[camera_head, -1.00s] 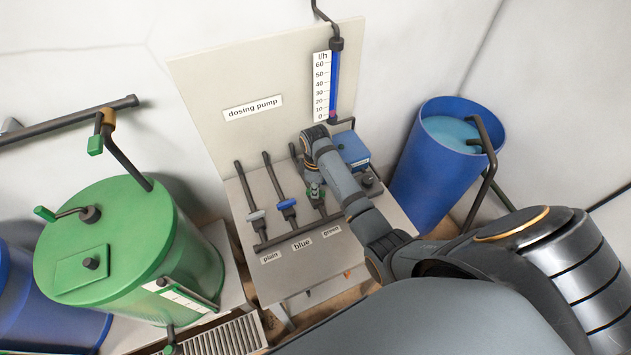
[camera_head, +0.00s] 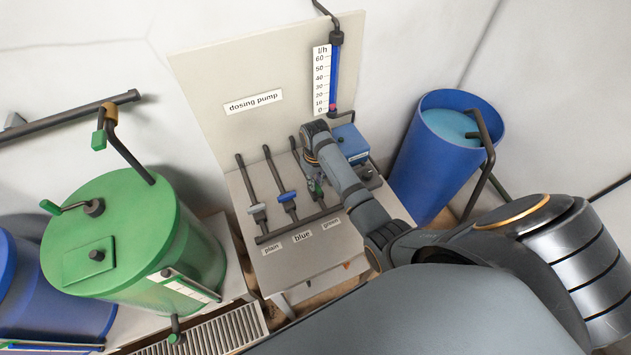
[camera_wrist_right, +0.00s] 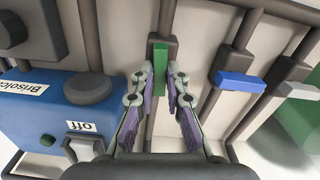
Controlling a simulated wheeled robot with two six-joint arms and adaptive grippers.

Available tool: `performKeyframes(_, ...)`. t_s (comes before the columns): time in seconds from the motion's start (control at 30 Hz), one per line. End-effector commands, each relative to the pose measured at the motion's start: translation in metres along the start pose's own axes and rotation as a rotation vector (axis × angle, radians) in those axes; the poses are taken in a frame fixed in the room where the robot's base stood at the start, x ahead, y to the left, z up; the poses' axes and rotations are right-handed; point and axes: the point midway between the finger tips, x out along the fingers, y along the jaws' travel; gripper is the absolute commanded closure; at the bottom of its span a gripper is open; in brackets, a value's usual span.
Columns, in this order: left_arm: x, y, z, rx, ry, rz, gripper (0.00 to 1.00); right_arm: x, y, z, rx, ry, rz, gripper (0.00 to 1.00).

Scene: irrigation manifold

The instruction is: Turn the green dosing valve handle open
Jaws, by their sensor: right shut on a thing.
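The green dosing valve handle (camera_wrist_right: 160,68) sits on a dark valve body between two pipe lengths and lies along its pipe in the right wrist view. My right gripper (camera_wrist_right: 160,76) is shut on it, one finger on each side. In the head view the right gripper (camera_head: 316,185) is at the valve above the "green" label (camera_head: 331,223), and my wrist hides much of the handle. The blue valve handle (camera_head: 286,196) and white valve handle (camera_head: 256,208) lie across their pipes. My left gripper is not in view.
The blue dosing pump box (camera_head: 351,143) stands close beside my right wrist. Behind is a panel with a flow gauge (camera_head: 322,80), its red mark near the bottom. A green tank (camera_head: 130,240) is at left and a blue barrel (camera_head: 430,165) at right.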

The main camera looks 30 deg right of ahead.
Motion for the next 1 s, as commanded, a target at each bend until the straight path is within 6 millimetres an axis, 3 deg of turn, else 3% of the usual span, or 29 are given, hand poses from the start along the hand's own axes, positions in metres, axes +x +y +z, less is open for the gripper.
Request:
performKeyframes(0.33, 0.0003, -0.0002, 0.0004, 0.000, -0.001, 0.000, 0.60, 0.0017, -0.0006, 0.0013, 0.120, -0.003, -0.001, 1.00)
performKeyframes(0.87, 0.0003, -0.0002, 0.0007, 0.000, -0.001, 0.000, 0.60, 0.0018, -0.0006, 0.0015, 0.138, -0.004, -0.001, 1.00)
performKeyframes(0.9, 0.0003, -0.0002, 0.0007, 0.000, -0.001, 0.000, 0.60, 0.0018, -0.0006, 0.0015, 0.138, -0.004, -0.001, 0.82)
performKeyframes(1.0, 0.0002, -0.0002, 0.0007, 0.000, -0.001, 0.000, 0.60, 0.0014, -0.0005, 0.0011, 0.138, -0.003, -0.001, 0.68)
